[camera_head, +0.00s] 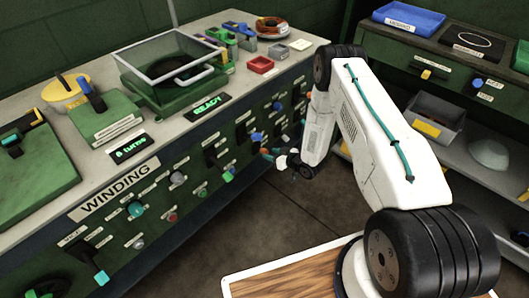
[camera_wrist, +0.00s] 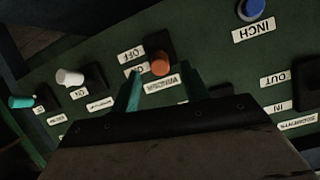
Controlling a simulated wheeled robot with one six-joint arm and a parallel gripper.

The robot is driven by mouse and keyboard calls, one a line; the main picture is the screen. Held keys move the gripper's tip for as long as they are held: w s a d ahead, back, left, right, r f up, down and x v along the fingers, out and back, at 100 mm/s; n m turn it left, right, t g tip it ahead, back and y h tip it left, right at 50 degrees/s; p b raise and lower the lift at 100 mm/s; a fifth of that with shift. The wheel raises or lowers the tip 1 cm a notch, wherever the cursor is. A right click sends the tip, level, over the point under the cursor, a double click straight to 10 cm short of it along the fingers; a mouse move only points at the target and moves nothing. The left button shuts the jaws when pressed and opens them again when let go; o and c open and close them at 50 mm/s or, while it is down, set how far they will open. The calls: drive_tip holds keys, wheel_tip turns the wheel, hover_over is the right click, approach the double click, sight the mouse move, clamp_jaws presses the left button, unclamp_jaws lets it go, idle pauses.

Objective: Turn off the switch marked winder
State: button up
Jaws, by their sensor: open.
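An orange switch knob (camera_wrist: 160,63) sits on a dark plate on the green panel in the wrist view. Upside-down OFF and ON labels are left of it. A longer label (camera_wrist: 164,84) below it is partly hidden, and I cannot read it for sure. My gripper (camera_wrist: 163,70) is open, with one teal finger on each side of the knob in the picture. I cannot tell whether either finger touches it. In the head view my gripper (camera_head: 272,154) is close to the front panel of the winding bench, and the arm hides part of that panel.
Beside the orange knob are a white switch (camera_wrist: 70,77), a teal switch (camera_wrist: 20,102) and a blue INCH button (camera_wrist: 250,8). The bench front marked WINDING (camera_head: 115,190) carries several other knobs. A second bench with a blue tray (camera_head: 408,18) stands right. Floor between is clear.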

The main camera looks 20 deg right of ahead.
sight(265, 152)
drive_tip(key=x, duration=0.5)
drive_tip(key=shift+w+a+f, duration=0.1)
drive_tip(key=c, duration=1)
drive_tip(key=shift+f, duration=0.1)
drive_tip(key=shift+f+t+y, duration=0.55)
drive_tip(key=shift+t+y, duration=0.1)
drive_tip(key=shift+t, duration=0.5)
drive_tip(key=shift+f+t+y, duration=0.55)
drive_tip(key=shift+t+y, duration=0.05)
drive_tip(key=shift+t, duration=0.5)
drive_tip(key=shift+f+t+y, duration=0.5)
drive_tip(key=shift+t+y, duration=0.15)
drive_tip(key=shift+t, duration=0.5)
